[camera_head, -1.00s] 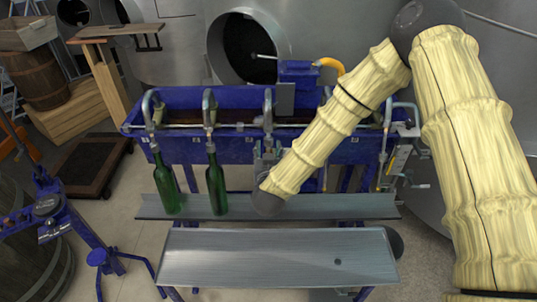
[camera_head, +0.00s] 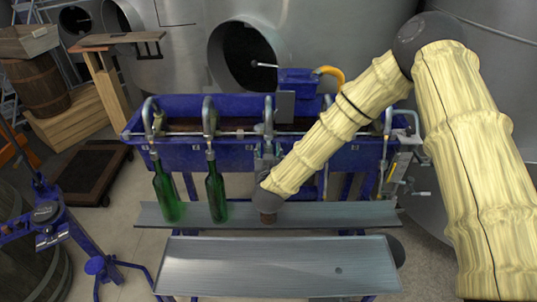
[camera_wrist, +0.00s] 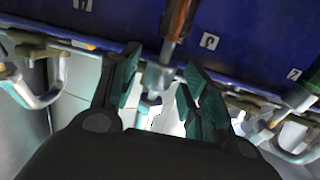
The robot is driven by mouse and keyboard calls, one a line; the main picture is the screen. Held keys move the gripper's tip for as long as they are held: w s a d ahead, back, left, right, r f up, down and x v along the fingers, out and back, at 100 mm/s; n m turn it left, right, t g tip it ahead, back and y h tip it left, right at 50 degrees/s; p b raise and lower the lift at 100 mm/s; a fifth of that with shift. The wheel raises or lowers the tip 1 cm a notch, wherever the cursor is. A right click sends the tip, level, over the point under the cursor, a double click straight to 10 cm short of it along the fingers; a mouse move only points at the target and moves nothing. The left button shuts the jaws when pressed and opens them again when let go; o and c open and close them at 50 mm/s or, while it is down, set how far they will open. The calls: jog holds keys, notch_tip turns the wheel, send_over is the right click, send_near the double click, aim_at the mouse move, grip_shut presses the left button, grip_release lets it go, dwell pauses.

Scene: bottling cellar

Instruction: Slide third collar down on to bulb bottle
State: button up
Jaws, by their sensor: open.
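In the wrist view my gripper (camera_wrist: 162,72) is open, with its teal-padded fingers on either side of a grey metal collar (camera_wrist: 157,77).
Two green bottles (camera_head: 166,193) (camera_head: 215,190) stand under the first two spouts on the grey shelf (camera_head: 340,213). The blue filler trough (camera_head: 230,155) runs behind. An empty metal tray (camera_head: 275,265) lies in front. Neighbouring spouts flank my gripper.

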jog(key=shift+w+f, duration=0.15)
jog(key=shift+w, duration=0.9)
jog(key=shift+w, duration=0.1)
jog(key=c, duration=0.7)
jog(key=shift+o, duration=0.2)
jog(key=shift+s+f+b, duration=0.25)
jog(key=shift+f+b, duration=0.7)
jog(key=shift+f, duration=0.2)
dwell(0.5)
jog(key=o, duration=0.7)
jog(key=shift+c, duration=0.2)
